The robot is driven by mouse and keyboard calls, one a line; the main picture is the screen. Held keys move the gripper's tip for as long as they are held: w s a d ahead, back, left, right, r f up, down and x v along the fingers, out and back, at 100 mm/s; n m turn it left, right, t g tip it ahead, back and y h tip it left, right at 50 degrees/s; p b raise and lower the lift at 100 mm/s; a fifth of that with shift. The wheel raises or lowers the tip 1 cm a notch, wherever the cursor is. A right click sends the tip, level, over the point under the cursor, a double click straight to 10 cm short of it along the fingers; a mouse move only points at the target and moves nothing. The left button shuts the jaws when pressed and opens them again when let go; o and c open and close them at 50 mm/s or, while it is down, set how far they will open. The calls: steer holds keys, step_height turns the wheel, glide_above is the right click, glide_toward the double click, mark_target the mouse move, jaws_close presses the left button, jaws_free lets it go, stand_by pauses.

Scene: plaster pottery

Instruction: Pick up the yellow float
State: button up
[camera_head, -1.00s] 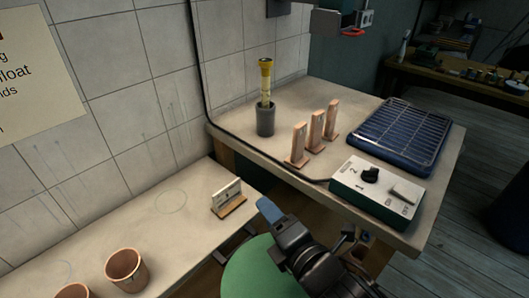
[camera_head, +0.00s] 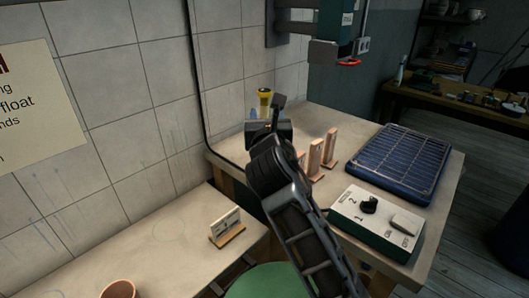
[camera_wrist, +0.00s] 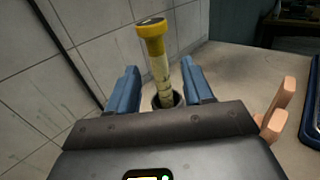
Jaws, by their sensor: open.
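The yellow float (camera_wrist: 154,40) is a slim tube with a yellow cap and a pale lower body. It stands tilted slightly in a dark grey cylindrical holder (camera_wrist: 168,101) on the bench. In the head view only the float's yellow top (camera_head: 265,95) shows clearly; my arm hides the holder. My gripper (camera_wrist: 160,84) is open, with one blue finger on each side of the float in the wrist view. Its fingers do not appear to touch the float. In the head view my gripper (camera_head: 262,114) is at the float, partly hidden by my wrist.
Wooden upright pieces (camera_head: 323,152) stand just right of my arm. A blue slatted tray (camera_head: 398,160) and a white-and-green control box (camera_head: 375,218) lie farther right. The tiled wall (camera_head: 150,120) is close behind. A red-ringed machine (camera_head: 348,62) hangs above the back.

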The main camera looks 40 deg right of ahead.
mark_target(265, 108)
steer(key=x, duration=0.5)
steer(key=shift+w+r, duration=0.15)
steer(key=shift+r, duration=0.15)
steer(key=c, duration=0.9)
